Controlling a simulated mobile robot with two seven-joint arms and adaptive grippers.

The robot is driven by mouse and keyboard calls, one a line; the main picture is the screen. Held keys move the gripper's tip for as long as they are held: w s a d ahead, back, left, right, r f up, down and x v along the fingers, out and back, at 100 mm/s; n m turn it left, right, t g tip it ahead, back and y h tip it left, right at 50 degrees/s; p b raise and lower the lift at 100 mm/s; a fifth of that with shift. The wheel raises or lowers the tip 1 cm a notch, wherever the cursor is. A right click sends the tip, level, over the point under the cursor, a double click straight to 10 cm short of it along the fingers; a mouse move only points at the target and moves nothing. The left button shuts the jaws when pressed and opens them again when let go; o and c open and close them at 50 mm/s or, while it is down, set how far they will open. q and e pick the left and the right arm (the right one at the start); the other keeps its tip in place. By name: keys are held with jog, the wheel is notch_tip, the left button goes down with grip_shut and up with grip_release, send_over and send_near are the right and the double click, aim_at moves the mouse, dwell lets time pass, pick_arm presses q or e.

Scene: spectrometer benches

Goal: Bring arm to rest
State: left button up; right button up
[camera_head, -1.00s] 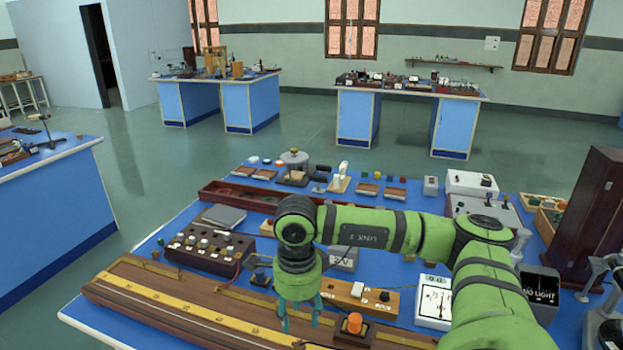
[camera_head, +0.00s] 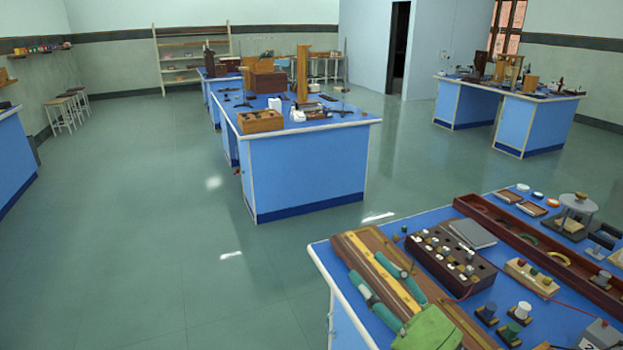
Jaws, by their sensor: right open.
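My right gripper (camera_head: 368,266) shows at the lower middle of the head view. Its green wrist body is at the bottom edge, and its two teal fingers are spread apart with nothing between them. The fingers extend over the brown wooden board with a yellow scale strip (camera_head: 362,252) at the near corner of the blue bench. I cannot tell whether they touch the board. The rest of my right arm is outside the picture. My left gripper is not in view.
Beside the board are a dark box with several knobs (camera_head: 449,262), a long wooden tray (camera_head: 546,251) and small pieces with wires. Another blue bench (camera_head: 308,172) stands beyond, with wooden apparatus on top. The green floor (camera_head: 150,220) on the left is open.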

jog(key=s+d+f+m+g+h, duration=0.1)
jog(key=d+f+m+h, duration=0.5)
jog(key=f+m+h, duration=0.3)
jog(key=s+d+f+m+g+h, duration=0.1)
jog(key=d+f+m+g+h, duration=0.1)
jog(key=d+f+m+h, duration=0.6)
jog(key=s+a+f+m+g+y, duration=0.35)
jog(key=s+f+m+g, duration=0.5)
jog(key=s+f, duration=0.8)
jog(key=s+f+n+g, duration=0.1)
jog(key=s+f+g, duration=0.25)
jog(key=f, duration=1.95)
jog(key=s+d+f, duration=0.2)
jog(key=s+f, duration=1)
jog(key=s, duration=0.4)
jog(key=shift+d+f+g+h, duration=0.3)
jog(key=shift+f+h, duration=0.05)
jog(key=shift+h, duration=0.1)
jog(key=shift+n, duration=0.25)
jog(key=shift+c, duration=1.1)
jog(key=shift+s+d, duration=0.1)
